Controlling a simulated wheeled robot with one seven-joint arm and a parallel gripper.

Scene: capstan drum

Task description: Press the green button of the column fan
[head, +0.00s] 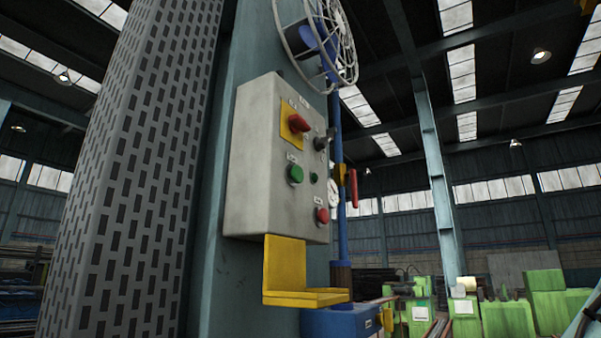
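The grey control box (266,160) is fixed to the blue-grey steel column (222,120), its front face turned to the right. The green button (295,174) is round and sits on the left half of that face, below the red rotary switch (299,123) on its yellow plate. The column fan (335,45), with a wire cage, is above the box, partly cut off by the top edge. My gripper is not in view.
A yellow L-shaped bracket (285,275) juts out below the box. A blue post (338,200) with a red handle (354,188) stands just right of it. A perforated grey panel (135,170) is at left. Green machines (508,310) stand far right.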

